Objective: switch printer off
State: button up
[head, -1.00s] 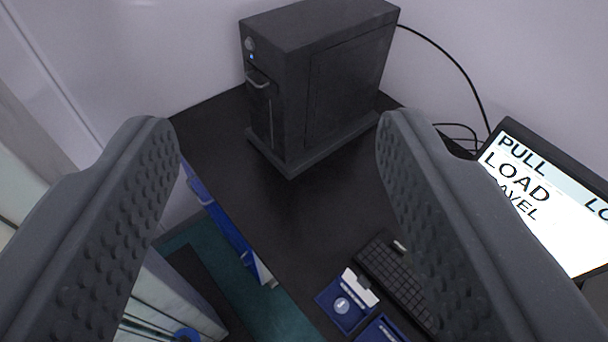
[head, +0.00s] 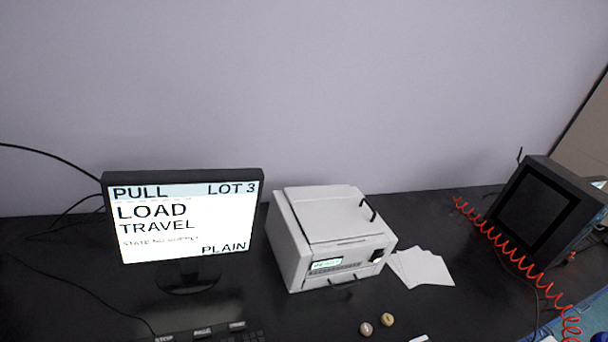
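The printer (head: 330,236) is a light grey box with a hinged lid and a dark handle, standing on the black desk right of the monitor. Its front carries a small lit display that seems to read READY (head: 327,264), and a dark switch-like part (head: 376,256) at the front's right end. I cannot tell the switch's position. My gripper is not in view now.
A monitor (head: 185,220) showing PULL, LOAD, TRAVEL stands left of the printer. White sheets (head: 421,268) lie to its right. Two small round pieces (head: 387,320) lie in front. A dark-screened unit (head: 542,212) and a red coiled cord (head: 497,241) are at right.

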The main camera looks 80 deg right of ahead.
aim_at(377, 257)
jog(key=z, duration=2.6)
jog(key=k, duration=1)
jog(key=u, duration=0.55)
jog(key=i, duration=1)
jog(key=z, duration=0.05)
